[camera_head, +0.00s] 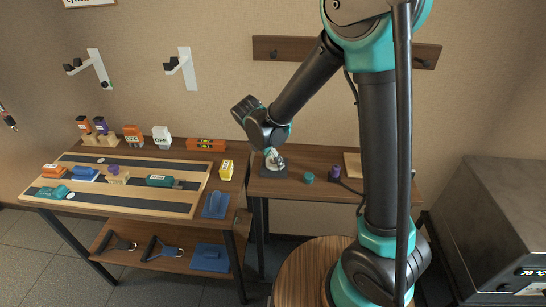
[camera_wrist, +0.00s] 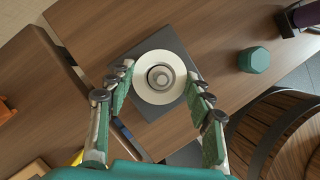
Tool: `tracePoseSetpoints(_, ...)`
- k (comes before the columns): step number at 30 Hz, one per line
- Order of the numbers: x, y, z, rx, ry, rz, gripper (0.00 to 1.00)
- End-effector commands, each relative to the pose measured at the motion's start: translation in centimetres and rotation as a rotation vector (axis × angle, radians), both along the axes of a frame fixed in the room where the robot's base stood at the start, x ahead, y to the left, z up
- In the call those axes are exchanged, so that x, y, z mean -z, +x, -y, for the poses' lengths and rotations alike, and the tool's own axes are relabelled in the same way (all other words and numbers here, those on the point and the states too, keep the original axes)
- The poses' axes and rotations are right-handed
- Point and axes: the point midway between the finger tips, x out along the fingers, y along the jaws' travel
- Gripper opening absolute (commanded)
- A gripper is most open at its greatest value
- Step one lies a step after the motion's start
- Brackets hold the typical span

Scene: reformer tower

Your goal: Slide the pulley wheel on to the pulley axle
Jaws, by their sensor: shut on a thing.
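The pulley wheel (camera_wrist: 143,92) is a pale round disc between my two fingertips, seen nearly face-on in the wrist view. My gripper (camera_wrist: 158,75) is shut on the wheel, with one green-padded finger at each side. A grey round piece (camera_wrist: 160,77), apparently the pulley axle, shows in the middle of the wheel. Below lies a dark square base plate (camera_wrist: 178,48). In the head view my gripper (camera_head: 272,155) points down at the base plate (camera_head: 264,171) on the right table. The wheel's height above the plate is not clear.
A green knob-like piece (camera_head: 308,177) and a purple cylinder (camera_head: 334,173) stand right of the base plate. The left table (camera_head: 135,210) holds a striped board with several blocks. A round wooden stool (camera_head: 300,270) stands nearer me. A dark box (camera_head: 490,225) stands at right.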

Motion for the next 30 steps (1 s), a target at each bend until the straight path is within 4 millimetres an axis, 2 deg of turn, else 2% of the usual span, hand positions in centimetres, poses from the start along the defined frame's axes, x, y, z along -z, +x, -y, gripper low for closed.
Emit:
tracePoseSetpoints(2,0.3,0.0,0.0,0.0,0.0,0.0,0.0)
tracePoseSetpoints(3,0.3,0.0,0.0,0.0,0.0,0.0,0.53)
tracePoseSetpoints(9,0.3,0.0,0.0,0.0,0.0,0.0,0.76)
tracePoseSetpoints(20,0.0,-0.1,-0.1,0.0,0.0,0.0,0.76)
tracePoseSetpoints(25,-1.9,-0.7,-0.6,-0.001,0.0,0.0,0.76)
tracePoseSetpoints(30,-5.2,-1.7,-1.6,-0.002,0.0,0.0,0.76)
